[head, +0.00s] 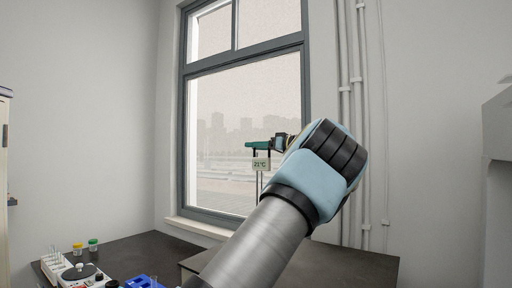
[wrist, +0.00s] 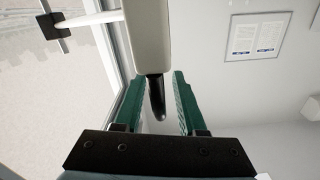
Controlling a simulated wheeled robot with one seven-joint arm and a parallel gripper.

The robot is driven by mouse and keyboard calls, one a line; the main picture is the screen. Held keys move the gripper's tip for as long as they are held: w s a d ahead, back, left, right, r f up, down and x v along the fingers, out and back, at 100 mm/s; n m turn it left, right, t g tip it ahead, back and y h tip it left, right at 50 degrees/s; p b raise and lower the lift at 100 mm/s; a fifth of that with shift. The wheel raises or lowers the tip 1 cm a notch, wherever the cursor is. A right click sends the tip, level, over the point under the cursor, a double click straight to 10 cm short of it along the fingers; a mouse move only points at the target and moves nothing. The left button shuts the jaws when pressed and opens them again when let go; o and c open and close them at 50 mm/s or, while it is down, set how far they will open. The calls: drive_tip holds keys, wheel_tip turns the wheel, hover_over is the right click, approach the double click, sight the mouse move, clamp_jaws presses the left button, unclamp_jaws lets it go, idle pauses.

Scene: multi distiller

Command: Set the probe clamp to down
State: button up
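My gripper (wrist: 159,78) is open, its two green fingers apart. A black, rounded tip (wrist: 156,96) lies between the fingers, with a visible gap to the right finger; contact on the left is hard to tell. The tip projects from a pale beige body (wrist: 151,35), apparently part of the probe clamp. A white arm (wrist: 92,19) runs left from this body to a black block (wrist: 48,27) on a metal rod. In the head view, my gripper (head: 249,145) is just above a small display (head: 261,163) reading 21°C on a thin stand. The clamp's setting cannot be read.
A dark bench (head: 140,255) runs along below the window (head: 245,130). At lower left are a white device with a round plate (head: 82,272), a blue rack (head: 142,282) and small capped jars (head: 93,244). Pipes (head: 345,100) run up the wall behind my arm.

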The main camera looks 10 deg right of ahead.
clamp_jaws()
idle(1.2)
